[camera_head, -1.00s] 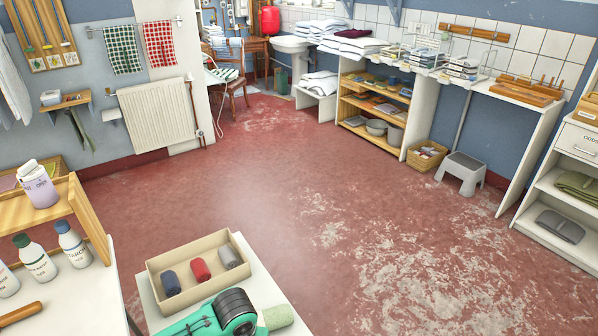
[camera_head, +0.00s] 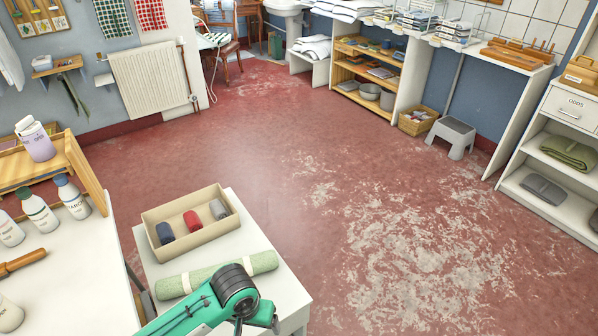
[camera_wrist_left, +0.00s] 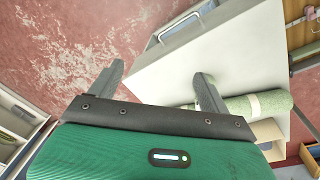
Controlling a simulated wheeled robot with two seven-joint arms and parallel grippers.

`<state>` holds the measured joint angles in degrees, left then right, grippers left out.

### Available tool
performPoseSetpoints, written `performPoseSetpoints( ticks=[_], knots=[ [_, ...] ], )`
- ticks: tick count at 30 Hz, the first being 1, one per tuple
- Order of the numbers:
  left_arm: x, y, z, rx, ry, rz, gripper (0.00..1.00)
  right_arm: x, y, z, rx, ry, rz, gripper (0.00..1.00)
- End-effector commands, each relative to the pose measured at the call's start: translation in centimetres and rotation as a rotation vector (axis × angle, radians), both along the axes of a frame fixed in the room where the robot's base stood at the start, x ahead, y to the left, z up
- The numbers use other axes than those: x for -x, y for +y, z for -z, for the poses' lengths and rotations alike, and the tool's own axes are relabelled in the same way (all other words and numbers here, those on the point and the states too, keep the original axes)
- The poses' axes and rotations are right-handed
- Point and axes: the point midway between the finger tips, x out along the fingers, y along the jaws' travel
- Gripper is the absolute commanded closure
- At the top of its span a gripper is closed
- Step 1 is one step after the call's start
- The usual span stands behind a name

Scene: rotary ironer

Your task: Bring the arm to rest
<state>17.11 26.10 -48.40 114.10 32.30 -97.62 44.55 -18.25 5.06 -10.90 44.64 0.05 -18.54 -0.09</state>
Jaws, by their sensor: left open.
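My left arm comes in at the bottom of the head view, green with a dark joint. My left gripper (camera_head: 258,318) shows only in part there, by the front right of a small white table (camera_head: 215,243). In the left wrist view the two dark fingers of my left gripper (camera_wrist_left: 160,86) are spread apart with nothing between them. One finger shows over the floor and the other over the white table top (camera_wrist_left: 190,65). A green rolled cloth (camera_head: 217,275) lies on the table; it also shows in the wrist view (camera_wrist_left: 262,104), right of the fingers. My right gripper is not in view.
An open box (camera_head: 192,225) with three small rolls stands on the white table. At left, a bench (camera_head: 75,265) holds white bottles (camera_head: 71,198) and a wooden rack (camera_head: 85,172). The red floor (camera_head: 330,215) is clear ahead. A grey step stool (camera_head: 452,135) stands by the far counter.

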Motion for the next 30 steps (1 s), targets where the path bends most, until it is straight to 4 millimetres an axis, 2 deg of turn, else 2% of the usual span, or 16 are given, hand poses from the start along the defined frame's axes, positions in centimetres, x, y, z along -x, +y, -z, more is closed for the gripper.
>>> performPoseSetpoints(
  ticks=[8,13,20,30],
  knots=[
    [2.6,-1.3,-0.9,0.101,-0.065,0.043,0.2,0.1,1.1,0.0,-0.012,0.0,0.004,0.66],
    [4.6,-0.3,-1.7,0.146,-0.139,0.048,0.2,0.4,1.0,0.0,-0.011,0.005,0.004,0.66],
    [7.7,3.8,-2.5,0.115,-0.225,0.017,0.2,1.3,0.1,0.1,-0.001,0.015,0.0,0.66],
    [11.8,10.1,-3.1,-0.013,-0.264,-0.019,0.2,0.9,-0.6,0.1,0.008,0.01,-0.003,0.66]
  ],
)
